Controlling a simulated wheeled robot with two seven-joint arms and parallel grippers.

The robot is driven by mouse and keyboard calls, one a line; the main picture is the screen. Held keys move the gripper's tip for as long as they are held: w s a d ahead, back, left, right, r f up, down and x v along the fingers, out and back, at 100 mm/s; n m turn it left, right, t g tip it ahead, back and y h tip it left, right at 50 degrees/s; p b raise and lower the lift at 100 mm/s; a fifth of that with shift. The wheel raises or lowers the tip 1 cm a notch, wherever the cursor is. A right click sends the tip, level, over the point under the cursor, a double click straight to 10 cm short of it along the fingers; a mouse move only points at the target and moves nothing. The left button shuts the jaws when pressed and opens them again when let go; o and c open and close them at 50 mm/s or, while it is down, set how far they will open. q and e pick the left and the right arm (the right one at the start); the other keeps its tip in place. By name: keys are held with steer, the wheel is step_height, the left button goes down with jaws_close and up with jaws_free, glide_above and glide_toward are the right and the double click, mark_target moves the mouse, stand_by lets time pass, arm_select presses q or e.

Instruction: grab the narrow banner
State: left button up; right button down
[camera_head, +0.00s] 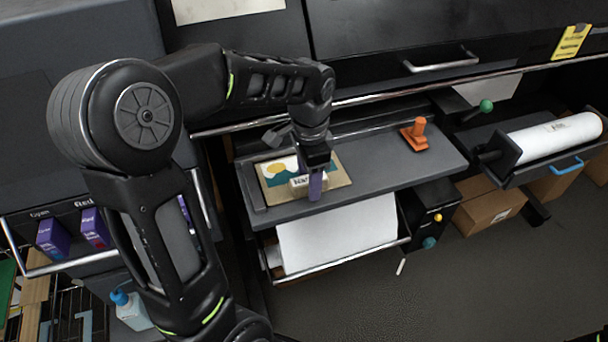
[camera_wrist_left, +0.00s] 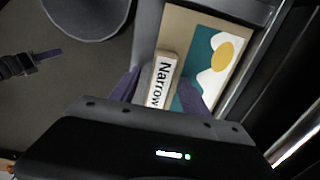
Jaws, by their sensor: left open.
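My left gripper (camera_head: 316,186) is open over the board at the roll. In the left wrist view its purple fingers (camera_wrist_left: 158,92) stand on either side of the roll's near part. Contact with the roll cannot be told. A dark part with a purple tip, probably my right gripper (camera_wrist_left: 45,58), shows at the left edge of the left wrist view; its jaws are unclear.
The picture board (camera_head: 335,166) lies flat on the shelf (camera_head: 380,160). An orange stamp-like object (camera_head: 415,131) stands at the shelf's right. A white sheet (camera_head: 335,235) hangs below. A large white roll (camera_head: 555,137) sits at the right. The shelf's middle is clear.

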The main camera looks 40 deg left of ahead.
arm_select(q)
steer(key=shift+f, duration=0.2)
steer(key=shift+c, duration=0.2)
jaws_close()
stand_by(0.6)
